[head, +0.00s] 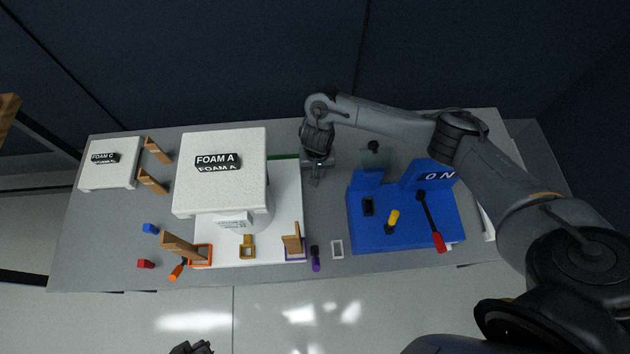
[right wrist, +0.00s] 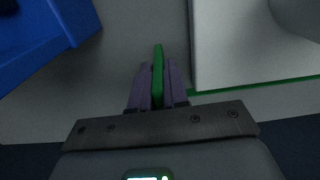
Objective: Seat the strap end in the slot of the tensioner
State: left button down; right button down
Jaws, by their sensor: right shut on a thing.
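My right gripper (head: 316,178) is low over the table behind the middle, between the white board and the blue unit. In the right wrist view its purple-grey fingers (right wrist: 158,84) are shut on a thin green piece (right wrist: 158,62), which looks like the strap end and stands out past the fingertips. A green strip (head: 284,156), which looks like the strap, runs along the back edge of the white board; it also shows in the right wrist view (right wrist: 262,86). I cannot pick out the tensioner or its slot for sure. A dark part at the bottom edge may be my left gripper (head: 192,348); its jaws do not show.
A blue unit (head: 385,240) with a red-tipped lever stands right of the gripper. A white block marked FOAM A (head: 220,185) stands over the white board (head: 284,205). FOAM C (head: 108,175) lies far left. Brackets and small coloured pieces lie along the front.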

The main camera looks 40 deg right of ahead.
notch_tip(320, 180, down, 5)
jog(key=shift+d+r+b, duration=0.1)
jog(key=shift+r+b, duration=0.1)
jog(key=shift+b, duration=0.85)
jog(key=shift+f, duration=0.45)
jog(key=c, duration=1.1)
grip_release()
jog(key=shift+f, duration=0.1)
jog(key=shift+w, duration=0.1)
notch_tip(320, 180, up, 12)
jog(key=p, duration=0.7)
jog(key=shift+r, duration=0.2)
